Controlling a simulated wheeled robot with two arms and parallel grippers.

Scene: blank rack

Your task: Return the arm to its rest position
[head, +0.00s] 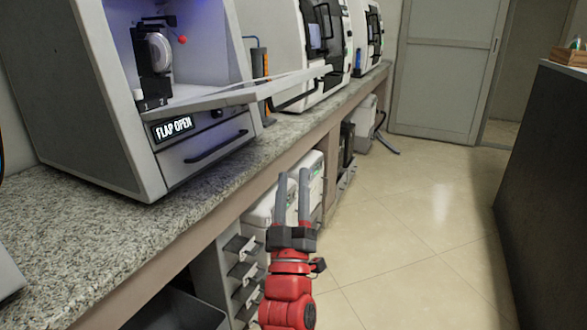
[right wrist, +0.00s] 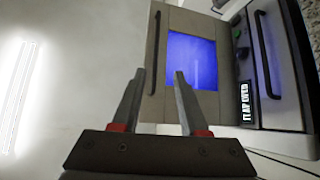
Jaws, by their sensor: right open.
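My right gripper (head: 293,190) is red with grey fingers. In the head view it is in front of the counter's edge, over the floor side, with its fingers pointing up. Its two fingers stand apart with nothing between them. In the right wrist view the open fingers (right wrist: 160,85) also show empty, and a machine with a blue-lit window (right wrist: 192,62) lies beyond them. My left gripper is not in the head view.
A white machine (head: 120,130) with its flap (head: 250,92) lowered and a "FLAP OPEN" display stands on the granite counter (head: 110,235). More machines stand farther back. Bins and white boxes sit under the counter. The tiled floor (head: 400,220) is clear; a dark cabinet (head: 545,180) is at right.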

